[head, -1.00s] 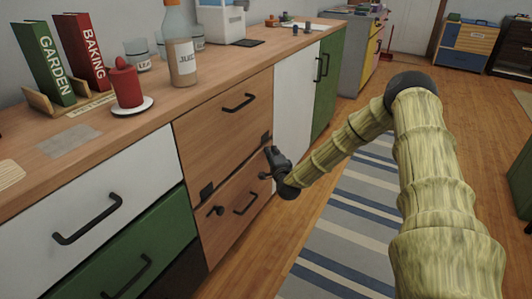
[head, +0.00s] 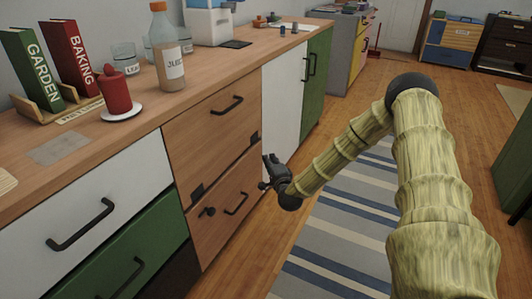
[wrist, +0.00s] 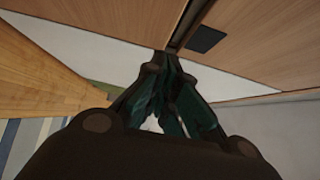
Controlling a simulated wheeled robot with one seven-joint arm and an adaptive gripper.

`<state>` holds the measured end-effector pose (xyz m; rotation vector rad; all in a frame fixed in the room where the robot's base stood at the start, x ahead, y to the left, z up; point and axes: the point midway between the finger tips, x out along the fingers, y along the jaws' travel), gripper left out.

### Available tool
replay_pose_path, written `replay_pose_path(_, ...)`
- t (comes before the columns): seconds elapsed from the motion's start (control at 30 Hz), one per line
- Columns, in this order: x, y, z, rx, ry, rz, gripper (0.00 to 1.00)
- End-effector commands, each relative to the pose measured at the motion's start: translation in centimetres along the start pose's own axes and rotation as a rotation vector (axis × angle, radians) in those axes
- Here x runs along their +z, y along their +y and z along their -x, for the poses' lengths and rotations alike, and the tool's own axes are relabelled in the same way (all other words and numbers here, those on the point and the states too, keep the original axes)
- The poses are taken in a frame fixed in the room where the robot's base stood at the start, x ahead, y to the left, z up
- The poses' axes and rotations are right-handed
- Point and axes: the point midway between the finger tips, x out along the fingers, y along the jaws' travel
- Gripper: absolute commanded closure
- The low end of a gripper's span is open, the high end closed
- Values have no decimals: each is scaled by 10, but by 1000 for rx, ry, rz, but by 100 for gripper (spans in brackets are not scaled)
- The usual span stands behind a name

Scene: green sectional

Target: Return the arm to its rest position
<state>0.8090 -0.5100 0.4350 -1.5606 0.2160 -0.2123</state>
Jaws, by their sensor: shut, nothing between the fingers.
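My arm, with a tan bamboo-like skin, reaches from the lower right of the head view toward the cabinet front. My gripper (head: 268,172) is dark and is at the arm's end, in front of the wooden drawers near the white door. It is shut and empty. In the wrist view the gripper's fingers (wrist: 165,75) come together in front of a wooden panel with a dark square fitting (wrist: 206,39). Whether the fingertips touch the panel cannot be told.
The cabinet has a wooden upper drawer (head: 215,130), a lower wooden drawer (head: 225,217), a white door (head: 281,110) and a green door (head: 317,85). A juice bottle (head: 170,62) and red candle (head: 116,94) stand on the counter. A striped rug (head: 340,235) covers open floor.

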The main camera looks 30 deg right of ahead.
Motion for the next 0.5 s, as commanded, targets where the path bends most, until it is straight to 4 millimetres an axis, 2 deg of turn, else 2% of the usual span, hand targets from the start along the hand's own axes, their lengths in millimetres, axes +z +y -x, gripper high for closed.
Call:
replay_pose_path(0.03, -4, -2, 11, 3, 5, -2, 100)
replay_pose_path(0.2, -5, -1, 39, 2, 7, 0, 100)
replay_pose_path(0.5, -4, 0, 63, 2, 5, -1, 100)
